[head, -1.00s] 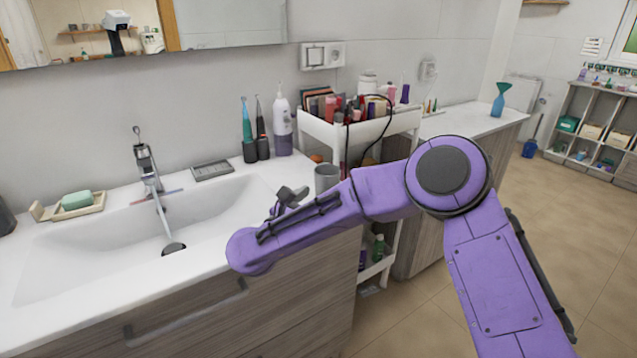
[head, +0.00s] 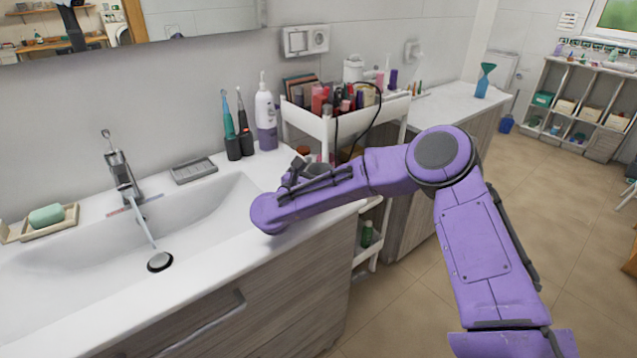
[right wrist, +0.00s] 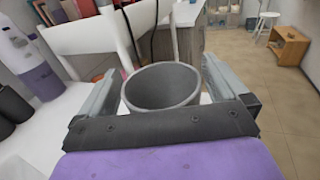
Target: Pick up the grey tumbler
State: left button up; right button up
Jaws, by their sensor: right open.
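The grey tumbler (right wrist: 162,88) stands upright with its open rim up, between the two fingers of my right gripper (right wrist: 162,85) in the right wrist view. The fingers are open, one on each side, and a gap shows at the right. In the head view my right gripper (head: 305,178) is at the right end of the washbasin counter. There the tumbler (head: 318,169) is mostly hidden behind my purple wrist and gripper. My left gripper is not in view.
The white cart (head: 318,124) full of cosmetics stands just behind the tumbler. A pump bottle (head: 265,115) and two electric toothbrushes (head: 232,145) stand on the counter to the left. The sink (head: 95,265) is left of my gripper.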

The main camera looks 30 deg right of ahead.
jog(key=shift+d, duration=0.45)
jog(key=shift+a, duration=0.1)
jog(key=c, duration=1)
jog(key=shift+c, duration=0.2)
